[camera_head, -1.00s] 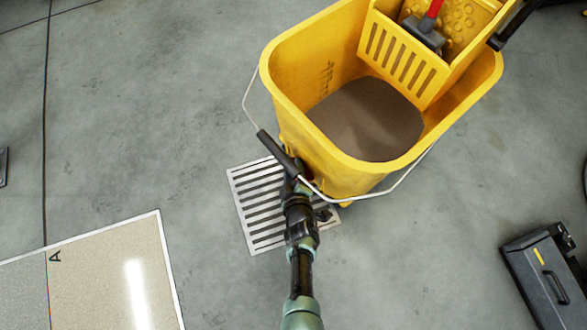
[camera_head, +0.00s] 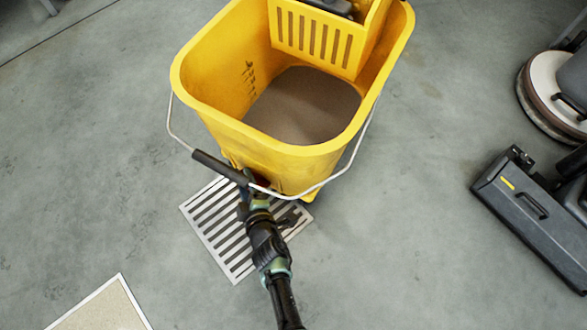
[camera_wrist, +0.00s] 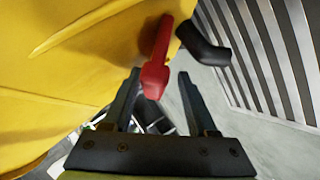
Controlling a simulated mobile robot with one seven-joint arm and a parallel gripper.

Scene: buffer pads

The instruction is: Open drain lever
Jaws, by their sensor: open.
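The yellow mop bucket (camera_head: 215,95) holds murky brown water and stands beside a floor grate. It also fills the left of the wrist view (camera_wrist: 60,50). The red drain lever (camera_wrist: 157,60) is on the bucket's side, next to a black spout (camera_wrist: 204,42). My gripper (camera_wrist: 158,78) is open, and the lever's lower end shows between its fingertips, with no clear contact. In the head view my arm reaches to the bucket's near lower side, and the fingers are largely hidden there by the bucket handle and my wrist.
The metal floor grate (camera_head: 203,222) lies under the spout side. The bucket's wire handle with black grip (camera_head: 220,167) hangs close over my wrist. A dark machine (camera_head: 530,212) stands at right, and a pale mat (camera_head: 103,308) lies at lower left. Floor between is clear.

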